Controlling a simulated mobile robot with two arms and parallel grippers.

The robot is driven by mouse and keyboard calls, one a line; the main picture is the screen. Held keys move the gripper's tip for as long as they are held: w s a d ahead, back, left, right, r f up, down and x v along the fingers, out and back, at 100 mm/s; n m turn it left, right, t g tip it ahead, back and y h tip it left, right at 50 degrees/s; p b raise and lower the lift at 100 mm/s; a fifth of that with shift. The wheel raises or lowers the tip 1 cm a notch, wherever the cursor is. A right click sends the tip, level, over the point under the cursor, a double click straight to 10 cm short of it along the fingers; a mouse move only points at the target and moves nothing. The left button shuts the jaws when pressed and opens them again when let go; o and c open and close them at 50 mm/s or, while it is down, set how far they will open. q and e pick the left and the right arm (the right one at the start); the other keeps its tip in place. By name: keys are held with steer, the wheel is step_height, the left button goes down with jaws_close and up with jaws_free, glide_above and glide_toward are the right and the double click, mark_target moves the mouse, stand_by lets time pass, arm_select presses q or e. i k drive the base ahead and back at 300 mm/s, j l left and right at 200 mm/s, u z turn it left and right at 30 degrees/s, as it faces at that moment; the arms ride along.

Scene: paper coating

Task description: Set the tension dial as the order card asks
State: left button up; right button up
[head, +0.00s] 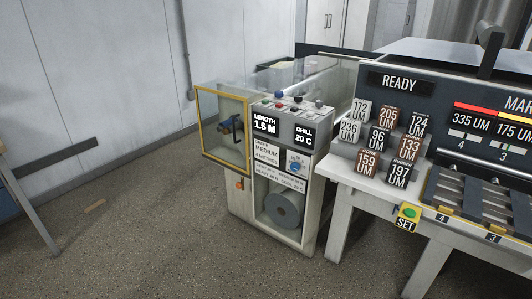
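The order card (266,152) is a white plate on the front of the coating machine (318,175); it reads "ORDER MEDIUM 4 METRES". The tension dial appears to be the small blue knob (296,166) on a white plate just right of the card. Its pointer setting is too small to read. A white label strip (279,180) with small print sits below both. Neither of my grippers is in view.
Displays above read "LENGTH 1.5 M" (265,123) and "CHILL 20 C" (304,136). A yellow-framed clear panel (203,125) stands at the machine's left. A bench (342,180) with several numbered blocks adjoins at right. The floor in front (170,230) is clear.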

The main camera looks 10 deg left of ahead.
mark_target(298, 99)
steer(key=i+j, duration=0.15)
steer(key=i, duration=0.2)
steer(key=i+j+z, duration=0.15)
steer(key=i, duration=0.25)
steer(key=i+j, duration=0.2)
steer(key=i, duration=0.15)
steer(key=l+z, duration=0.05)
